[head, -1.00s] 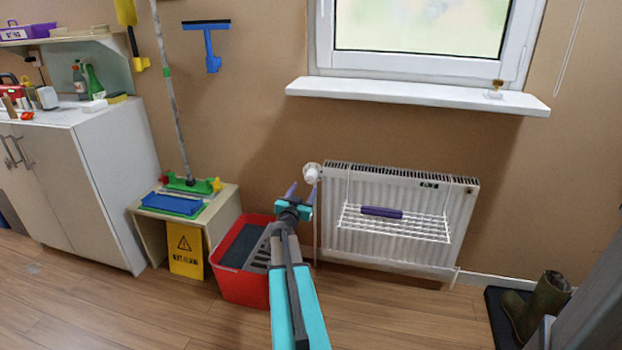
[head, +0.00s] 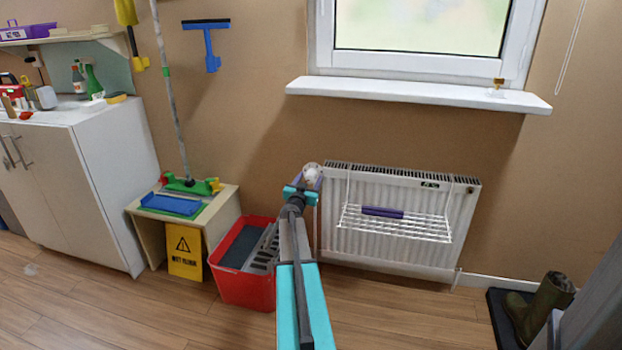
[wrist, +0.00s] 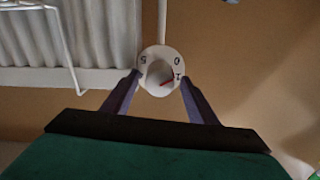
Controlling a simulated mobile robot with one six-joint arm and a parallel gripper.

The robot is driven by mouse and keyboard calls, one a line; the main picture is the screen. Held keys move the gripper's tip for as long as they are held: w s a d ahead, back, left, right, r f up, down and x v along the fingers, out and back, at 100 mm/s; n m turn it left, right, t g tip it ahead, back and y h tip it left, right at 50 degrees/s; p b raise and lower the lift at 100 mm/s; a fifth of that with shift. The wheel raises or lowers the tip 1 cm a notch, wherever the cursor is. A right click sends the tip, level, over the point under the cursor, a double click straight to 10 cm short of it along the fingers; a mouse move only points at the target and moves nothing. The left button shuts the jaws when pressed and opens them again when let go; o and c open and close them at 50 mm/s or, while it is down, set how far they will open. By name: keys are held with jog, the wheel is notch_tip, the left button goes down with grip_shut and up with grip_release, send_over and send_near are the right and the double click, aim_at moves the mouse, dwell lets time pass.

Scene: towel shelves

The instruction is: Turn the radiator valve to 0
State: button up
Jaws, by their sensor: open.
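The white radiator valve (head: 311,169) sits at the upper left corner of the radiator (head: 385,235). In the wrist view the round valve (wrist: 156,66) shows the marks 5, 0 and 1 on its face. My gripper (head: 309,179) is open in front of the valve. In the wrist view its two purple fingers (wrist: 161,77) lie on either side of the valve's lower rim. I cannot tell whether they touch it.
A white wire rack (head: 395,225) with a purple item (head: 382,212) hangs on the radiator's front. A red bucket (head: 240,290) stands on the floor to the left of the arm. The window sill (head: 420,97) juts out above the radiator.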

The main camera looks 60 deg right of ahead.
jog(key=shift+d, duration=0.2)
jog(key=c, duration=1.1)
jog(key=shift+o, duration=0.2)
jog(key=shift+w+r+n+p, duration=0.15)
jog(key=shift+n+p, duration=0.25)
jog(key=shift+p, duration=0.85)
jog(key=shift+n+p, duration=0.3)
jog(key=shift+p, duration=0.35)
jog(key=o, duration=1.1)
jog(key=shift+c, duration=0.2)
